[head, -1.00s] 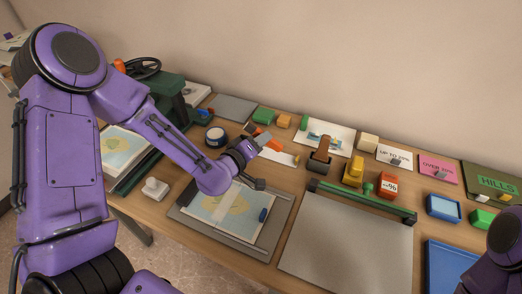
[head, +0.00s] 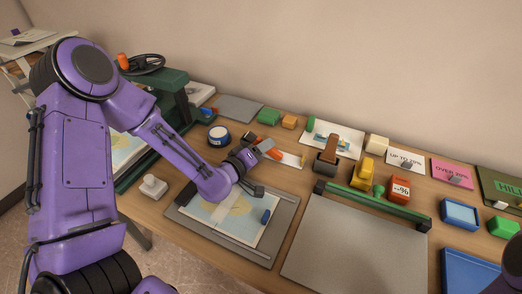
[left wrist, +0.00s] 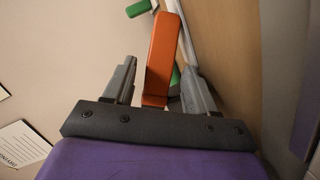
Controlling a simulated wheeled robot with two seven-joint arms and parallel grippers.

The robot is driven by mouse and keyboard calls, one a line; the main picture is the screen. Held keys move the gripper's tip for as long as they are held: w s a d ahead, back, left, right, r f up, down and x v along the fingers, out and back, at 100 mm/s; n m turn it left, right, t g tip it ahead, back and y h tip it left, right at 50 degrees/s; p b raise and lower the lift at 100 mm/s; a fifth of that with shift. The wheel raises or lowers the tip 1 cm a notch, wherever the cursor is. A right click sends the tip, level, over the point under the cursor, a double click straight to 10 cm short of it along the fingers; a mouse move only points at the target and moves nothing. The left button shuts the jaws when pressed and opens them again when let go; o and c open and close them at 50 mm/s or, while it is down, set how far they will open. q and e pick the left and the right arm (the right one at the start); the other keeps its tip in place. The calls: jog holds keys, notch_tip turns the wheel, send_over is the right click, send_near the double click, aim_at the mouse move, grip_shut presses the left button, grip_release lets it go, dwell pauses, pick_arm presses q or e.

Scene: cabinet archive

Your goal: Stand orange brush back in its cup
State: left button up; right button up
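The orange brush (head: 273,154) lies low over the bench at its middle, partly hidden by my left gripper (head: 263,149). In the left wrist view, the orange brush (left wrist: 162,55) runs lengthwise between the two grey fingers of my left gripper (left wrist: 158,72). A gap shows on each side of it, so the fingers look open around it. A dark blue round holder with a white rim (head: 218,135) stands left of the gripper; I cannot tell whether it is the brush's cup. My right gripper is out of view.
A framed map board (head: 285,215) lies below the left gripper. A brown-handled stamp (head: 328,155), a yellow block (head: 366,170) and a red block (head: 399,189) stand to the right. A green machine (head: 165,110) stands left.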

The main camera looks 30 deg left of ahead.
pick_arm(q)
jog(key=shift+s+r, duration=0.15)
jog(key=p+v, duration=0.1)
jog(key=v, duration=0.2)
jog(key=p+v, duration=0.2)
jog(key=v, duration=0.1)
jog(key=r+p+v, duration=0.1)
jog(key=p+v, duration=0.1)
jog(key=v, duration=0.2)
jog(key=shift+a+r, duration=0.1)
jog(key=shift+a, duration=0.05)
jog(key=shift+s+a+f+p, duration=0.1)
jog(key=shift+f+p, duration=0.1)
jog(key=shift+p, duration=0.2)
jog(key=shift+f, duration=0.1)
